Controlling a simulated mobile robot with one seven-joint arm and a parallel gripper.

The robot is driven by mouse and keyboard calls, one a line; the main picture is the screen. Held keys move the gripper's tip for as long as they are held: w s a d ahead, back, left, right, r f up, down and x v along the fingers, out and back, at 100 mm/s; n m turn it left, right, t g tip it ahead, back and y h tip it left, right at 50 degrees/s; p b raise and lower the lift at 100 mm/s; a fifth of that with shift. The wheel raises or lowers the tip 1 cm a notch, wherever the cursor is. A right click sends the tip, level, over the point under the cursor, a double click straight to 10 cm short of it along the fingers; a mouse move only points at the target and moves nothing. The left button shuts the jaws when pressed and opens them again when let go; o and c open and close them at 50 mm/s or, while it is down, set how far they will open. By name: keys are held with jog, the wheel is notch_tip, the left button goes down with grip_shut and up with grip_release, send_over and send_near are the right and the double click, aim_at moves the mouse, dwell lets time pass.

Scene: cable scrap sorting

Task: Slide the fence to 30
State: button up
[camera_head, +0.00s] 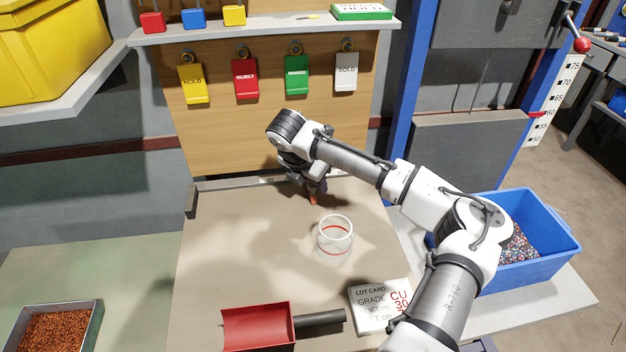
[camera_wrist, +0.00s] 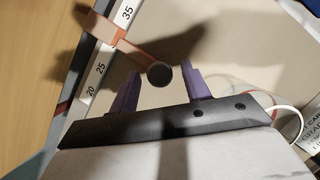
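The orange fence (camera_wrist: 128,45) lies across the scale strip (camera_wrist: 97,73) in the wrist view, with a dark round knob (camera_wrist: 158,74) at its near end. The labels 20, 25 and 35 show; the fence crosses between 25 and 35, and no 30 label is visible. My gripper (camera_wrist: 163,70) has its two purple fingers apart, with the knob between their tips in the picture. Gaps show on both sides of the knob; its depth is unclear. In the head view my gripper (camera_head: 314,189) is low at the table's back, over a small orange part of the fence (camera_head: 313,199).
A clear jar with a red ring (camera_head: 335,240) stands just in front of my gripper. A red scoop (camera_head: 258,327) and a lot card (camera_head: 378,306) lie nearer. Hanging tags (camera_head: 245,79) are on the back board. A blue bin (camera_head: 545,262) stands right.

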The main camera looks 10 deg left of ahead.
jog(key=b+v, duration=0.1)
jog(key=v, duration=1.2)
jog(key=shift+r, duration=0.4)
jog(key=shift+s+a, duration=0.1)
jog(key=shift+s, duration=0.1)
